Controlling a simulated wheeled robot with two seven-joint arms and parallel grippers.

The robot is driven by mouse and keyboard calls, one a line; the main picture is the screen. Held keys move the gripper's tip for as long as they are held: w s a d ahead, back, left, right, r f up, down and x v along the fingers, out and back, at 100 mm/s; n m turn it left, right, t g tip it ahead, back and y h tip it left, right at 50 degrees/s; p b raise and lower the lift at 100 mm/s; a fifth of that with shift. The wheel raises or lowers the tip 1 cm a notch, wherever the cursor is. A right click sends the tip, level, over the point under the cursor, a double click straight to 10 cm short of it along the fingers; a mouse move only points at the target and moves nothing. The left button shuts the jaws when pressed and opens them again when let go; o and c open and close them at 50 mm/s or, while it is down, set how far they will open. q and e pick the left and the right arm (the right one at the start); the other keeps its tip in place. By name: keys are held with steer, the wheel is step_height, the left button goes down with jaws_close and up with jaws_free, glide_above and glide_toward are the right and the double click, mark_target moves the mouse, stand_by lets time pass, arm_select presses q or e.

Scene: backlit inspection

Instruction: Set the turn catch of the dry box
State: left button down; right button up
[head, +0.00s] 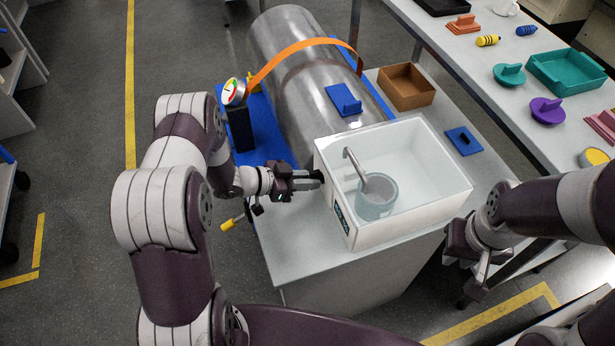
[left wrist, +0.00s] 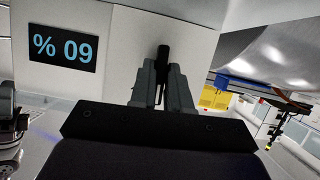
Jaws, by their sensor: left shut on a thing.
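The dry box (head: 440,207) is a white open-topped box on the front of the grey bench. A dark display (head: 341,217) is on its side; in the left wrist view the display (left wrist: 62,49) shows "% 09", possibly upside down. My left gripper (head: 319,177) is at the box's left wall. In the left wrist view its fingers (left wrist: 163,85) are shut on the black turn catch (left wrist: 162,56), which points up in that picture. The fingers hide its lower part. My right gripper (head: 468,262) is away from the box, at its lower right; its jaws are unclear.
A grey cup (head: 376,199) with a bent metal handle or pipe is inside the box.

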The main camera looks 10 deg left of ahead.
arm_select(q)
steer(key=shift+m+t, duration=0.5)
steer(key=shift+m, duration=0.1)
steer(key=shift+s+d+f+m+t+y+b, duration=0.1)
steer(key=shift+m+t+y+b, duration=0.45)
steer(key=shift+m, duration=0.35)
steer(key=m+t+b, duration=0.2)
steer(key=m, duration=0.1)
steer(key=shift+s+y, duration=0.1)
steer(key=shift+y, duration=0.15)
steer(key=shift+m+b, duration=0.35)
steer(key=shift+m, duration=0.05)
steer(key=c, duration=1.2)
jaws_free()
